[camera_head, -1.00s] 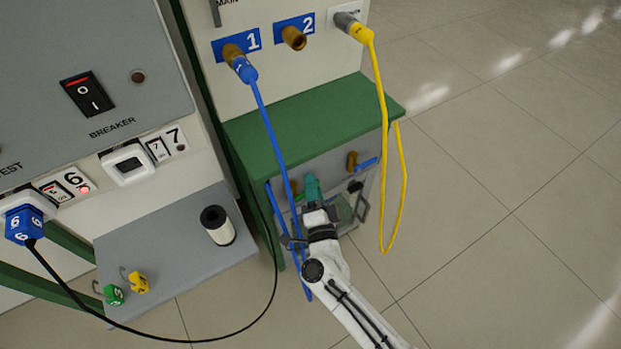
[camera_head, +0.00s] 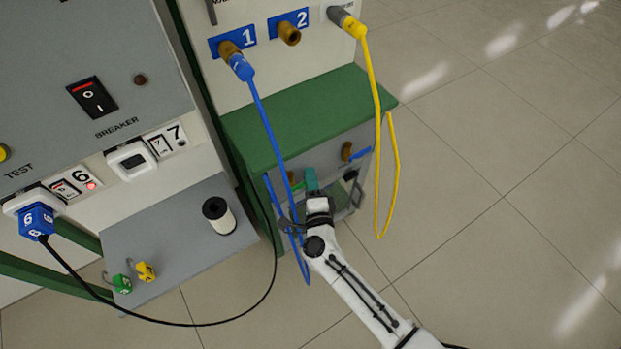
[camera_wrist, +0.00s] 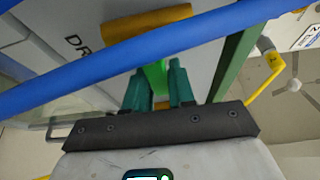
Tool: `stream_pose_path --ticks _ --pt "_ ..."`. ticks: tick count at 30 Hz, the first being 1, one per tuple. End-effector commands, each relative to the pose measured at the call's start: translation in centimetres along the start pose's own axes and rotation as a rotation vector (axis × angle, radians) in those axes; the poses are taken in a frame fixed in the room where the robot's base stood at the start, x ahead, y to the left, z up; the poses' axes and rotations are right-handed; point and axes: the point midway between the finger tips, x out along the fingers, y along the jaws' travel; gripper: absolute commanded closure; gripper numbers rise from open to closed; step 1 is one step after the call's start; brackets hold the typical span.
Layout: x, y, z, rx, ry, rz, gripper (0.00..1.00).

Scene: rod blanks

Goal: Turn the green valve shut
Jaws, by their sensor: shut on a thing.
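The green valve shows as a bright green handle (camera_wrist: 156,76) in the wrist view, between the two teal fingers of my gripper (camera_wrist: 158,88). My gripper is shut on it. In the head view my gripper (camera_head: 311,182) reaches to the grey front panel below the green top, and a small green piece (camera_head: 298,186) shows just left of the fingers. A blue hose hides part of the panel there. The valve's exact angle cannot be told.
The blue hose (camera_head: 266,130) hangs from port 1 close beside my gripper and crosses the wrist view (camera_wrist: 110,62). A brass valve with a blue handle (camera_head: 361,154) sits to the right. A yellow hose (camera_head: 402,185) hangs further right. Open floor lies right.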

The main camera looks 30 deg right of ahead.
Motion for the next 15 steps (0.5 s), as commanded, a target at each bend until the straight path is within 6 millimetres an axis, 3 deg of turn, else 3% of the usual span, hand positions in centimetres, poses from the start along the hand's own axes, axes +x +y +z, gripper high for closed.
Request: stream_pose_path --ticks 6,7,13,15 --pt "-0.04 0.18 -0.08 0.002 0.001 0.003 1.0" --pt "-0.04 0.19 -0.08 0.002 0.001 0.003 0.74" --pt "-0.03 0.13 -0.06 0.001 0.001 0.002 0.55" --pt "-0.02 0.1 -0.04 0.001 0.001 0.002 0.55"
